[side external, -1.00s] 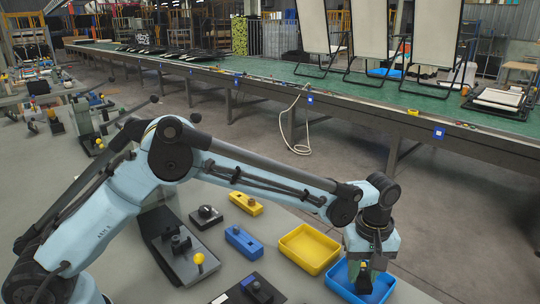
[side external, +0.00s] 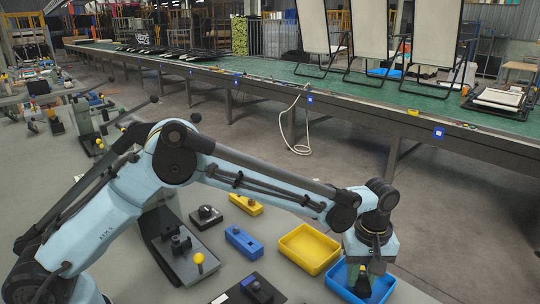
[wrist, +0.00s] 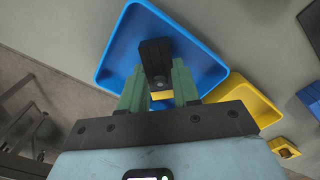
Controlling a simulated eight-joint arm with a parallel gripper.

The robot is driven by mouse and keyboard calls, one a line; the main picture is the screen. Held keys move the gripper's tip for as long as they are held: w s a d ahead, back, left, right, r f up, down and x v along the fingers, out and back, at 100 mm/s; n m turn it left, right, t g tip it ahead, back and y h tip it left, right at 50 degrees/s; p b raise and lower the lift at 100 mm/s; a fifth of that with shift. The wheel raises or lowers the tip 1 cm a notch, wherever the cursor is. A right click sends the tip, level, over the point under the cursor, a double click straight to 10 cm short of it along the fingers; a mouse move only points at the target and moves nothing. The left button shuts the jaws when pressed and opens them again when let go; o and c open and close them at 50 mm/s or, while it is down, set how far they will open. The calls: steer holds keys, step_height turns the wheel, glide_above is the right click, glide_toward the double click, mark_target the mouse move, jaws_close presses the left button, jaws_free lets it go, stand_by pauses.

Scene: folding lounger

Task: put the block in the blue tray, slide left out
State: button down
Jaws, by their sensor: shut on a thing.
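My gripper (wrist: 158,88) is shut on a dark block (wrist: 154,52) with a yellow band, which shows between its green fingers in the wrist view. The block is over or inside the blue tray (wrist: 112,50); I cannot tell whether it touches the tray floor. In the side view, my gripper (side external: 363,281) reaches down within the rim of the blue tray (side external: 338,283), and the block is mostly hidden. A grey plate fixture (side external: 165,233) with a black carriage and a yellow ball knob (side external: 198,258) stands to the left; it may be the slide.
A yellow tray (side external: 309,248) sits just left of the blue tray and also shows in the wrist view (wrist: 240,97). A blue box (side external: 243,244), a yellow box (side external: 245,203) and black devices (side external: 206,216) lie further left. A long green-topped bench (side external: 270,74) runs behind.

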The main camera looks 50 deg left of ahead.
steer(key=shift+f, duration=0.2)
steer(key=c, duration=0.7)
jaws_free()
steer(key=shift+c, duration=0.2)
step_height(320, 180, up, 11)
steer(key=s+a+r+m+t, duration=0.2)
steer(key=a+r, duration=0.3)
steer(key=a, duration=0.2)
steer(key=s+a+f+m+t, duration=0.2)
steer(key=s+a+m+t, duration=0.3)
steer(key=s+a, duration=1)
steer(key=shift+s+f+m, duration=0.3)
steer(key=shift+f+m, duration=0.1)
steer(key=shift+m, duration=0.6)
